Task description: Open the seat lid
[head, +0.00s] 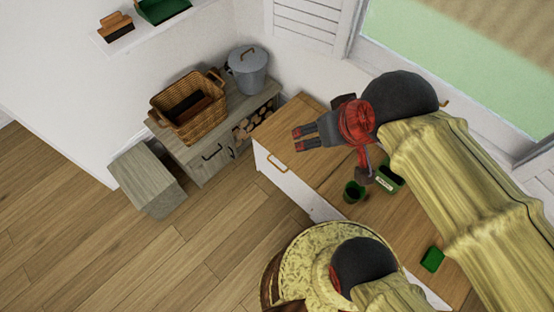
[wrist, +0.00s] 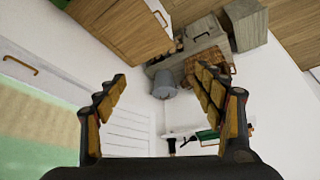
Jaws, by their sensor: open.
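The seat lid (head: 283,138) is the wooden top at the left end of the window bench. My arm hides part of the bench top.
A green cup (head: 354,191), a green box (head: 391,178) and a green block (head: 432,259) stand on the bench top farther right. A low grey cabinet (head: 209,172) carries a wicker basket (head: 188,118) and a metal pot (head: 247,72).

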